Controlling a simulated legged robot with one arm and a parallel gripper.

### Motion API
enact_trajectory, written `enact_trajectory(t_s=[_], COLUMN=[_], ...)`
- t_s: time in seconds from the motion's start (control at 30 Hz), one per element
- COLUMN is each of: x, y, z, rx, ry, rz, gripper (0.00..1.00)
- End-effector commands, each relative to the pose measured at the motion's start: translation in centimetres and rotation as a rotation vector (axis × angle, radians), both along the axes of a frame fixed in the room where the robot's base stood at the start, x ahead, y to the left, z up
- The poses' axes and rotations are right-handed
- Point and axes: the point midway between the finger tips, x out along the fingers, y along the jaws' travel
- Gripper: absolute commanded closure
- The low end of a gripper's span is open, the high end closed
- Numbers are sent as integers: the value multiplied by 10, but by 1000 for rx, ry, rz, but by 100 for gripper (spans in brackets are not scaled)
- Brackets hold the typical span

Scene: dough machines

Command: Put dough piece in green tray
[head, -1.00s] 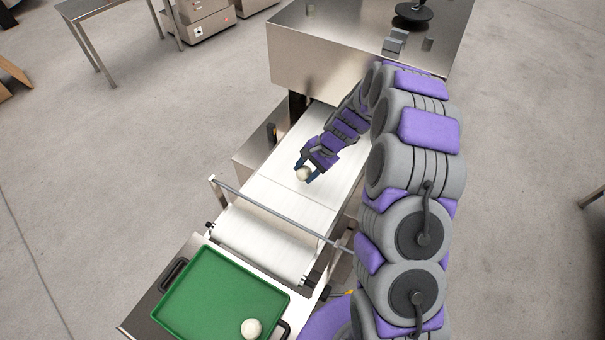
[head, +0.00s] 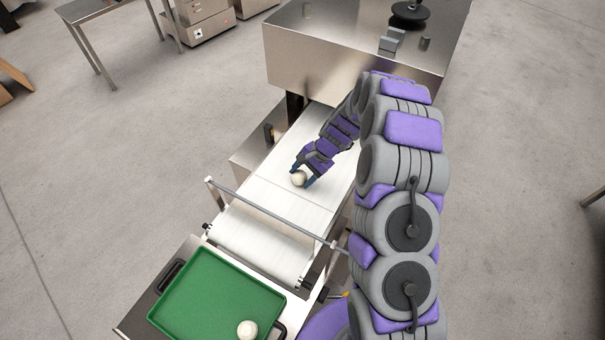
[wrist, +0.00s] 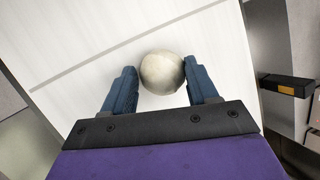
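A pale round dough piece (head: 299,178) is on the white conveyor belt, between the fingertips of my gripper (head: 302,177). In the wrist view, the dough piece (wrist: 162,72) sits between the two blue fingers of my gripper (wrist: 161,72). A narrow gap shows at the left finger; the right finger is very close to it or touching. The fingers are spread and do not look closed on it. The green tray (head: 207,292) lies at the bottom left, beyond the belt's near end. Another dough piece (head: 247,330) rests in its near right corner.
The conveyor belt (head: 262,232) runs from a large steel machine (head: 350,50) toward the tray. A metal bar (head: 270,214) crosses above the belt between my gripper and the tray. A black tray handle (head: 172,274) shows at the left.

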Motion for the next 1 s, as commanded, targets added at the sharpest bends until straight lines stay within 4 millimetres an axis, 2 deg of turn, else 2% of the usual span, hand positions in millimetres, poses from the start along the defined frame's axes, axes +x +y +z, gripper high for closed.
enact_trajectory(t_s=[0.2, 0.33, 0.8, 1.0], x=[0, 1, 5, 6], y=[2, -4, -47, -55], z=[1, 11, 88, 104], rx=[-1, -1, -1, -1], ry=[-1, -3, -2, -2], rz=[1, 0, -1, 1], gripper=[42, 42, 42, 42])
